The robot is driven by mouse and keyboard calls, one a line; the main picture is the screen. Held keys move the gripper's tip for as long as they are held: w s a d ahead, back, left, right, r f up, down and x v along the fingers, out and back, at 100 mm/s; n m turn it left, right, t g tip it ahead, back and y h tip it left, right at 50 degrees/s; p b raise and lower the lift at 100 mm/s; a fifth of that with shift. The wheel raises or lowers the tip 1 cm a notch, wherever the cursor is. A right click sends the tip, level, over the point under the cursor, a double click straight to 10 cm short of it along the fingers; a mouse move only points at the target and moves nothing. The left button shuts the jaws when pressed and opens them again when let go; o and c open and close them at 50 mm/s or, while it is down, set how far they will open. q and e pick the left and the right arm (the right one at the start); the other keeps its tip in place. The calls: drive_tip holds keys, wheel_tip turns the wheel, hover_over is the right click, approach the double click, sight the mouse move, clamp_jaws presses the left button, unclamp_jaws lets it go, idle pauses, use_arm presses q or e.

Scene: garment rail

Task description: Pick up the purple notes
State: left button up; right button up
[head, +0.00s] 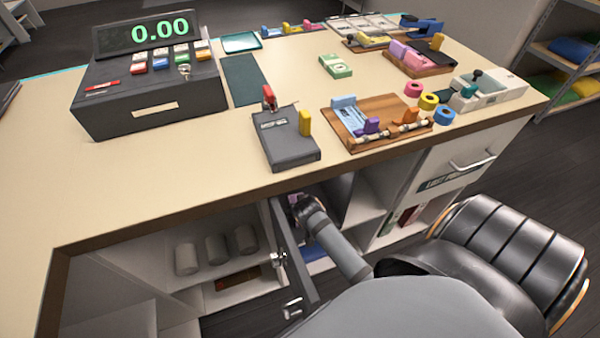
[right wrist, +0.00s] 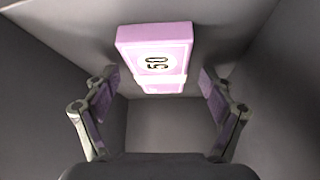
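The purple notes (right wrist: 155,55) are a pale purple bundle with a light band and the number 50. In the right wrist view they lie inside a grey-walled compartment, ahead of my right gripper. My right gripper (right wrist: 160,95) is open, its two fingers wide apart on either side and nearer to me than the bundle. Nothing is between the fingers. In the head view my right arm reaches into the cabinet under the counter, and the gripper (head: 297,200) is mostly hidden there. My left gripper is not in view.
Close grey walls surround the right gripper. An open cabinet door (head: 290,250) stands beside my arm. The counter (head: 190,170) above holds a cash register (head: 150,85), a grey box (head: 285,140) and a wooden tray (head: 365,145).

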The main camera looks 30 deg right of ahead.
drive_tip(key=c, duration=1.2)
drive_tip(key=shift+o, duration=0.2)
